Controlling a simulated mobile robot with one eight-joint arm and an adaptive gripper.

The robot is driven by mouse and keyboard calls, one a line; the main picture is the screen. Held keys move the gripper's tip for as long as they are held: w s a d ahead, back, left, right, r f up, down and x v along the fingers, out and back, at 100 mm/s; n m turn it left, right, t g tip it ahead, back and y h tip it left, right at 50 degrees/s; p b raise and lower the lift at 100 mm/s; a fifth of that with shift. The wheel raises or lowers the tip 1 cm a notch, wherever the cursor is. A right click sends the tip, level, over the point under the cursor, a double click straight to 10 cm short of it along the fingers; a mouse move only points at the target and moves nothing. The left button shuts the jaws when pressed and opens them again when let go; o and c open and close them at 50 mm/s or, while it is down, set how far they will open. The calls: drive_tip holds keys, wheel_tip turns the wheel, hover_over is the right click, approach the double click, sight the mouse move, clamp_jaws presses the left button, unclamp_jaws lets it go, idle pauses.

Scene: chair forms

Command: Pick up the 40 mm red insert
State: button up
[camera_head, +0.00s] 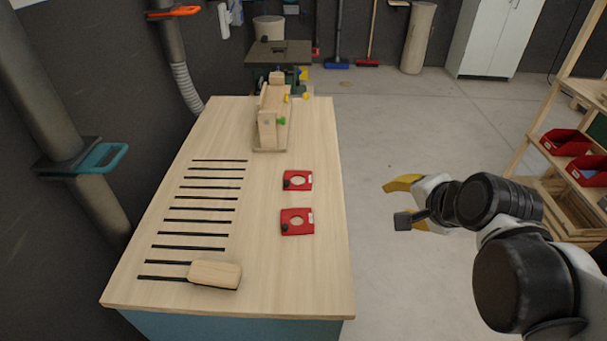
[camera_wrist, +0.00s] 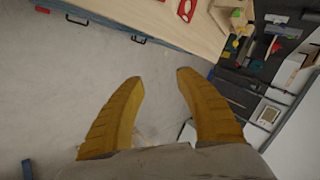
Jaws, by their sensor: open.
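Two red inserts lie flat on the wooden workbench (camera_head: 260,140), each a squarish plate with a round hole, a dark knob and a small white label. The farther insert (camera_head: 298,180) looks smaller than the nearer insert (camera_head: 297,222). The labels are too small to read, so I cannot tell which is the 40 mm one. My gripper (camera_head: 402,204) is open and empty, off the bench's right edge. In the wrist view its yellow fingers (camera_wrist: 160,78) are spread above the floor, and a red insert (camera_wrist: 187,9) shows at the top edge.
A shelf with red bins (camera_head: 566,141) is at the right. The floor between bench and shelf is open.

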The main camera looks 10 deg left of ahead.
drive_tip(key=w+a+f+m+y+b, duration=0.1)
drive_tip(key=w+a+f+m+y, duration=0.3)
drive_tip(key=w+a+m, duration=0.6)
drive_tip(key=m+y+b, duration=0.2)
drive_tip(key=m, duration=0.5)
approach(288, 183)
drive_tip(key=shift+s+a+t, duration=0.35)
drive_tip(key=shift+a+t, duration=0.05)
drive_tip(key=shift+a, duration=0.05)
drive_tip(key=b+x, duration=0.1)
drive_tip(key=x, duration=0.4)
drive_tip(key=shift+w+a+f, duration=0.15)
drive_tip(key=shift+a+f, duration=0.05)
drive_tip(key=b+x, duration=0.1)
drive_tip(key=x, duration=0.1)
drive_tip(key=b+x, duration=0.1)
drive_tip(key=x, duration=0.2)
drive_tip(key=shift+w+d+f+b, duration=0.2)
drive_tip(key=shift+w+f+b, duration=0.05)
drive_tip(key=shift+w+b, duration=0.05)
drive_tip(key=shift+r, duration=0.1)
clamp_jaws()
